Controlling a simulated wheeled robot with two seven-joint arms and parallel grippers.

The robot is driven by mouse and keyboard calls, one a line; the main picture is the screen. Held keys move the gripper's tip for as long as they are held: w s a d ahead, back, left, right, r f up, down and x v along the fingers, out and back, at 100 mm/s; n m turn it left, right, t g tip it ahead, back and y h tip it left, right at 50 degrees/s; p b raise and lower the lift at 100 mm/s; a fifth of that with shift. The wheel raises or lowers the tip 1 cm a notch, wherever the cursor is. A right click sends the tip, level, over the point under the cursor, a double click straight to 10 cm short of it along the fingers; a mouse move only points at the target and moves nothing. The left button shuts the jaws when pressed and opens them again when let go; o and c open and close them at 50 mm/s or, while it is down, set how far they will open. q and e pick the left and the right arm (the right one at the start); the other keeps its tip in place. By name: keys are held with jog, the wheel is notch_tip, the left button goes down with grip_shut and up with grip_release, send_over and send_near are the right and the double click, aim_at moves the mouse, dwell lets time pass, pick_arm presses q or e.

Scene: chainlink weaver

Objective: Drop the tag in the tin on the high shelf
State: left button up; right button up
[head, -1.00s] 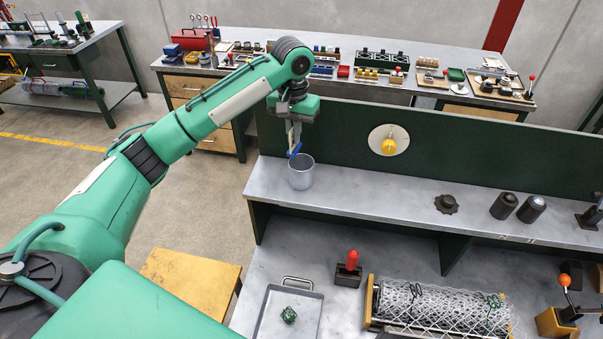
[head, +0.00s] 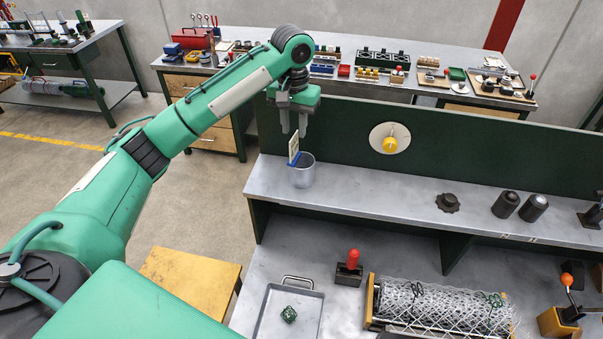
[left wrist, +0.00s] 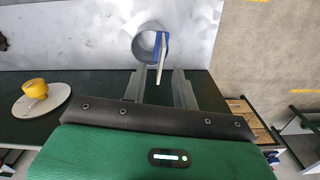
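The tin (head: 304,176) is a grey metal cup standing upright at the left end of the raised shelf (head: 370,194). The tag (head: 294,150) is a thin cream piece with a blue end (head: 293,162). It stands at the tin's left rim with its cream part sticking up. I cannot tell how much of it is inside. In the left wrist view the tag (left wrist: 161,47) lies at the right side of the mouth of the tin (left wrist: 140,45). My left gripper (head: 294,130) is open just above the tag, its fingers apart on either side. My right gripper is out of view.
A green back panel with a yellow knob (head: 389,145) rises behind the shelf. Dark fittings (head: 505,205) stand further right on it. Below are a tray (head: 272,314), a red-handled block (head: 350,268) and a wire mesh roll (head: 440,305). The shelf's middle is clear.

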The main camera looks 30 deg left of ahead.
pick_arm(q)
notch_tip(320, 180, up, 12)
jog(key=shift+f+b, duration=0.15)
jog(key=shift+b, duration=0.3)
dwell(0.6)
